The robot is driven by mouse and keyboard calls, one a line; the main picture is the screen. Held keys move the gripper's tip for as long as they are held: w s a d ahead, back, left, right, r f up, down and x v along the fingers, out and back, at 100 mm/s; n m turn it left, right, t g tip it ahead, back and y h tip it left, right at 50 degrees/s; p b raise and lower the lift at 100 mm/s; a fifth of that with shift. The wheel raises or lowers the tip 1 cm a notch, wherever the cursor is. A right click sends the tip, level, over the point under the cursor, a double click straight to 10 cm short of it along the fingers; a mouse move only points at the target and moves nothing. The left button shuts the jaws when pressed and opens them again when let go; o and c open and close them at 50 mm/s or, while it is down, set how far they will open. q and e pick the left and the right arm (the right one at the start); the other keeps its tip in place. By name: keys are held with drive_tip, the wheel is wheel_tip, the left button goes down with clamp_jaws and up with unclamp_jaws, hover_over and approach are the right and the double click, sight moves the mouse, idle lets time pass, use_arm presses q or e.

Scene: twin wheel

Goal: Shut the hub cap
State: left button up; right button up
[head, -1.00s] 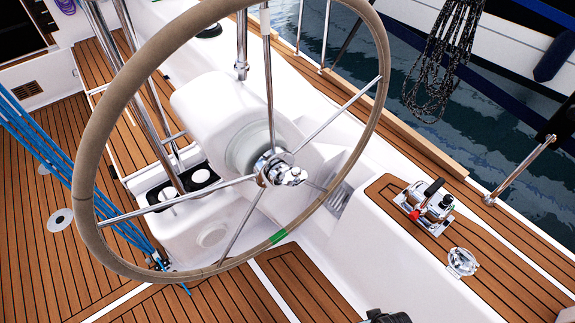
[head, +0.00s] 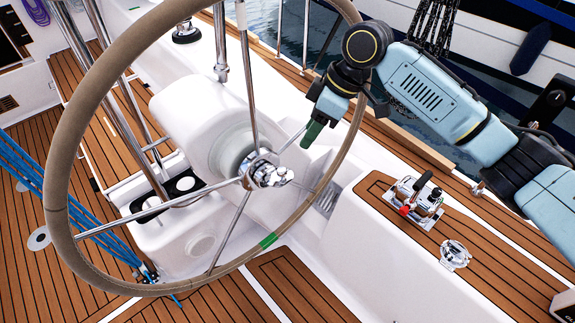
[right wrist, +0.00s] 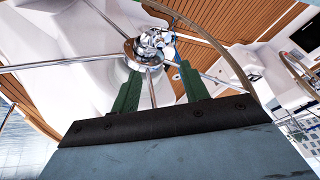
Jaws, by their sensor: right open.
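The chrome hub (head: 262,170) sits at the centre of the big tan-rimmed steering wheel (head: 62,190). A shiny knobbed chrome piece, seemingly the hub cap, stands out at its front; I cannot tell how far open it is. The hub also shows in the right wrist view (right wrist: 146,48), beyond the fingers. My right gripper (head: 310,138) has green fingers and is above and to the right of the hub, apart from it. In the right wrist view its two fingers (right wrist: 158,88) are spread and hold nothing. My left gripper is out of view.
Thin metal spokes run from the hub to the rim, close to my right gripper. A white pedestal (head: 185,110) stands behind the wheel. A chrome fitting with a red lever (head: 415,198) and a round chrome fitting (head: 454,253) sit on the right-hand teak side.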

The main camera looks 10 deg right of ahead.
sight(285, 170)
drive_tip(key=b+x, duration=0.1)
drive_tip(key=x, duration=1.1)
drive_tip(key=shift+a+f+b, duration=0.15)
drive_tip(key=shift+f+b, duration=0.05)
drive_tip(key=shift+b, duration=0.1)
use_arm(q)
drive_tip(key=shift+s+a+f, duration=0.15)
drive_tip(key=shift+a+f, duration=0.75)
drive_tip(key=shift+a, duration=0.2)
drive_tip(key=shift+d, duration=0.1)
use_arm(e)
drive_tip(key=shift+c, duration=0.5)
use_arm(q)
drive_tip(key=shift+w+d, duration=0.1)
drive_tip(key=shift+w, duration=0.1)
use_arm(e)
clamp_jaws()
